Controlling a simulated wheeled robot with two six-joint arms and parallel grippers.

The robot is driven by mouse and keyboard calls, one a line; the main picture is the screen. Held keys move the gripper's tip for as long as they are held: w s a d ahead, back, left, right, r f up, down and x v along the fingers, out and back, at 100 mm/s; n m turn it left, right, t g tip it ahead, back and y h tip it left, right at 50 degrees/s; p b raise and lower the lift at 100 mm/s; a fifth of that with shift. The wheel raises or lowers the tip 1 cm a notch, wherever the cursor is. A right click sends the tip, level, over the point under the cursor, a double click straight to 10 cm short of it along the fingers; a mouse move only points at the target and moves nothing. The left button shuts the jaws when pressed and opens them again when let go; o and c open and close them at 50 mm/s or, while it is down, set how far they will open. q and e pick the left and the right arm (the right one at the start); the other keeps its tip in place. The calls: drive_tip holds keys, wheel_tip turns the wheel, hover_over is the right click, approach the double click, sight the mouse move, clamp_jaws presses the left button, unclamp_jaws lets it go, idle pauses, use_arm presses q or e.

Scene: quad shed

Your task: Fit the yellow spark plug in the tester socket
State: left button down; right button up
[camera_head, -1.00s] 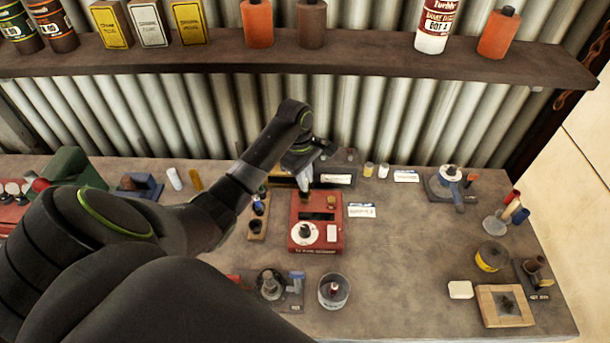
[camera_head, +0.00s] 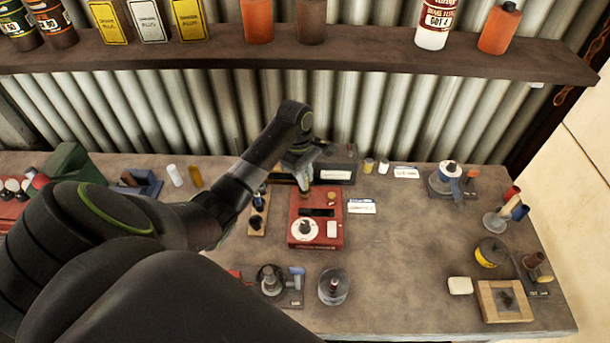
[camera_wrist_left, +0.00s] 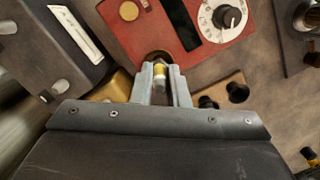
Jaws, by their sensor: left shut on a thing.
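The red tester box (camera_head: 318,230) stands on the bench and has a white dial, a black display and a brass button. My left gripper (camera_head: 303,190) is over its back left corner, pointing down. In the left wrist view the fingers (camera_wrist_left: 161,82) are shut on the yellow spark plug (camera_wrist_left: 160,70), which shows a yellow band and a white part between the fingertips. A dark brass-rimmed socket (camera_wrist_left: 158,56) on the red box lies just beyond the plug's tip. I cannot tell whether the plug touches or enters it. My right gripper is not in view.
A small wooden block with dark holes (camera_head: 258,215) is left of the tester. A dark box with a label (camera_head: 337,172) stands behind it. A glass dish (camera_head: 333,287) is in front. The bench right of the tester is mostly clear.

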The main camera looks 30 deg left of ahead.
use_arm(q)
drive_tip(key=shift+f, duration=0.85)
idle(0.4)
drive_tip(key=c, duration=0.9)
unclamp_jaws()
drive_tip(key=shift+r, duration=0.1)
drive_tip(key=shift+r, duration=3.45)
